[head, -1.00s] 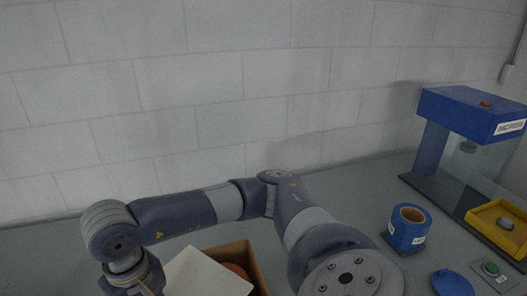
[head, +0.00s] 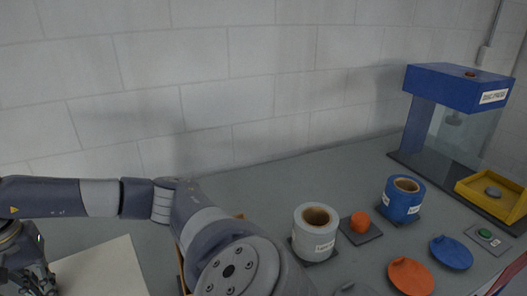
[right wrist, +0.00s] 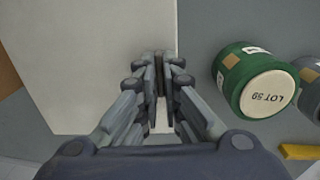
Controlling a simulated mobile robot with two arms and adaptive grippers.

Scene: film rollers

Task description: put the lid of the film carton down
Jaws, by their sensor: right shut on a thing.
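The pale, flat lid (head: 105,268) is at the lower left of the head view, left of the brown carton (head: 182,270), which is mostly hidden behind my right arm. My right gripper (head: 40,278) is at the lid's left part, at the picture's edge. In the right wrist view the lid (right wrist: 85,55) fills the left half, and my right gripper (right wrist: 160,75) is shut on its edge. I cannot tell whether the lid touches the table. My left gripper is not in view.
A grey roller (head: 315,240), a blue roller (head: 402,200), an orange disc (head: 410,276) and a blue disc (head: 451,253) stand right of the carton. A blue press (head: 460,88) stands at the far right.

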